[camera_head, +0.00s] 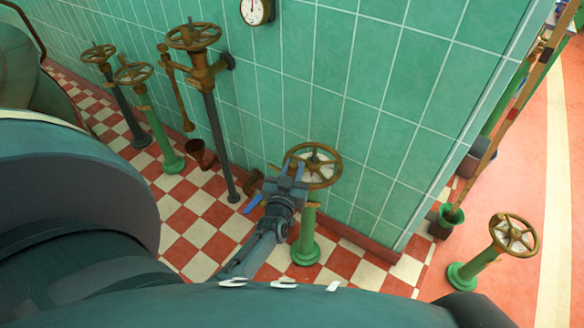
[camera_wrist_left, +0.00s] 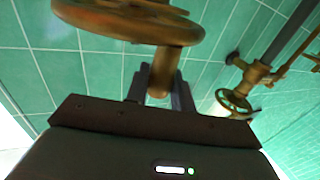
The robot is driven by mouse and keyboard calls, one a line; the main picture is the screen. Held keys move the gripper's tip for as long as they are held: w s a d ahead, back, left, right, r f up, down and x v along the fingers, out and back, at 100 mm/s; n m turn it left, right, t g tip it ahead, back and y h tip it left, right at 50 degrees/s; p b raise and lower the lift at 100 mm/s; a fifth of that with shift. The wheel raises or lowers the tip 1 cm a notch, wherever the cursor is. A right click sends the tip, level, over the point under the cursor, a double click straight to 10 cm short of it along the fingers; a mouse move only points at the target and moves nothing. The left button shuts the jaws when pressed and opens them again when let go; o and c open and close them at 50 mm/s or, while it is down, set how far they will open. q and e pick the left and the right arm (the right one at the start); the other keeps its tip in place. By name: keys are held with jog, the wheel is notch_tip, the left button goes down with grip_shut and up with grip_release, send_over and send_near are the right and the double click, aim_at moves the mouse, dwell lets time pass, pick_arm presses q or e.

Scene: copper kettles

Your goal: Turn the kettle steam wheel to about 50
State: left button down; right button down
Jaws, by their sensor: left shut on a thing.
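A brass handwheel (camera_head: 330,180) with a pale face sits on a green pedestal (camera_head: 305,245) close to the green tiled wall. My left gripper (camera_head: 293,168) is at the left side of its rim. In the left wrist view, the brass wheel (camera_wrist_left: 130,22) fills the upper left, and a brass peg-like part (camera_wrist_left: 162,72) below it lies between my two fingers (camera_wrist_left: 160,92). The left gripper is shut on this part. Any reading on the wheel face is too small to make out. My right gripper is not in view.
More brass wheels stand at the left: one on a tall dark post (camera_head: 193,36), one on a green pedestal (camera_head: 134,73), one farther back (camera_head: 98,53). Another pale-faced wheel (camera_head: 513,234) stands right of the wall corner. A round gauge (camera_head: 254,11) hangs on the wall.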

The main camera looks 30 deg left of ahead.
pick_arm(q)
jog(key=shift+w+d+r, duration=0.15)
jog(key=shift+w+d, duration=0.1)
jog(key=shift+d, duration=0.3)
jog(key=c, duration=1.2)
grip_release()
jog(key=shift+c, duration=0.2)
jog(key=shift+a, duration=0.1)
jog(key=shift+s+a, duration=0.1)
jog(key=shift+s, duration=0.1)
